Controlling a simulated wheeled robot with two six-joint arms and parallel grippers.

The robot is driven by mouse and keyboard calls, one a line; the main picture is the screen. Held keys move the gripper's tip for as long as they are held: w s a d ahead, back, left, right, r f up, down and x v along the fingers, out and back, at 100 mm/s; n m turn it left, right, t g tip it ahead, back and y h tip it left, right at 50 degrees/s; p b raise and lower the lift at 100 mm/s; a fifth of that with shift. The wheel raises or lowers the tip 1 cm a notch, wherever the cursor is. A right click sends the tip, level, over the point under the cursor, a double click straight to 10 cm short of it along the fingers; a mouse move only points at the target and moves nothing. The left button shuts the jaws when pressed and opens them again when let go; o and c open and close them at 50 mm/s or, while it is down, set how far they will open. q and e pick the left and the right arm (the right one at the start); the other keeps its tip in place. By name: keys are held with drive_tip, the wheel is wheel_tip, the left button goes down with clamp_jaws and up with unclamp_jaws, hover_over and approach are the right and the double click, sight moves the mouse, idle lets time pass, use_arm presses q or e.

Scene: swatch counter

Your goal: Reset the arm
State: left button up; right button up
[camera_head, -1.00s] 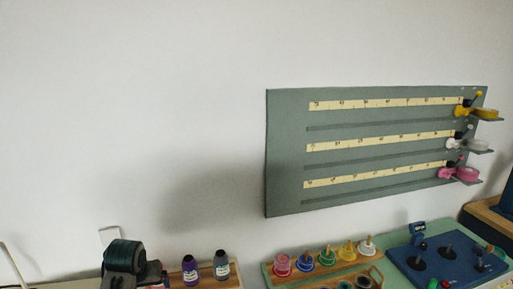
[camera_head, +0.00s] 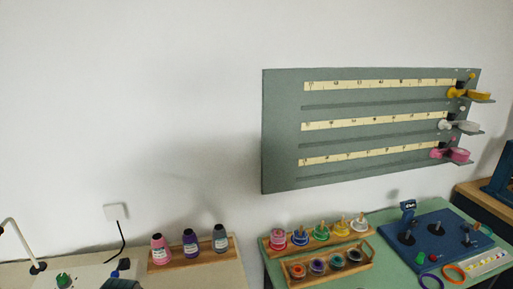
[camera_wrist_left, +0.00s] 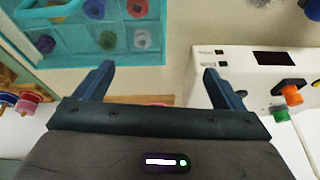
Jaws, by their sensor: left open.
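My left gripper (camera_wrist_left: 158,72) shows in the left wrist view with its two dark blue fingers wide apart and nothing between them. Past the left finger is a teal case (camera_wrist_left: 105,30) with several coloured round items in it. Past the right finger is a white box (camera_wrist_left: 255,65) with a dark display and orange and green knobs. In the head view only a dark piece, which looks like part of my left arm, shows at the bottom edge left of centre. The right gripper is in neither view.
A grey-green wall board (camera_head: 283,130) with ruler strips hangs at right. A wooden rack (camera_head: 195,255) holds three bottles. A green table (camera_head: 395,258) carries racks of coloured spools and a blue board (camera_head: 440,240) with dark knobs. A white lamp arm (camera_head: 18,240) stands at far left.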

use_arm(q)
drive_tip(key=shift+m, duration=0.5)
drive_tip(key=s+f, duration=0.1)
drive_tip(key=s, duration=0.2)
drive_tip(key=s+f, duration=0.1)
drive_tip(key=s, duration=0.3)
drive_tip(key=s+d+f, duration=0.1)
drive_tip(key=s, duration=0.3)
drive_tip(key=shift+f, duration=0.4)
drive_tip(key=s+d+m, duration=0.1)
drive_tip(key=s+m, duration=0.1)
drive_tip(key=s, duration=1.1)
wheel_tip(320, 180, down, 35)
drive_tip(key=a+g+b, duration=0.2)
drive_tip(key=a+b, duration=0.1)
drive_tip(key=b, duration=0.2)
drive_tip(key=s+f+b, duration=0.2)
drive_tip(key=s+f, duration=0.7)
drive_tip(key=f, duration=0.2)
drive_tip(key=s+f+n+g+b, duration=0.1)
drive_tip(key=s+f+b, duration=0.1)
drive_tip(key=s+f, duration=0.7)
wheel_tip(320, 180, down, 3)
drive_tip(key=shift+s+a, duration=0.3)
drive_tip(key=shift+a, duration=0.15)
use_arm(e)
wheel_tip(320, 180, down, 9)
drive_tip(key=shift+s, duration=0.2)
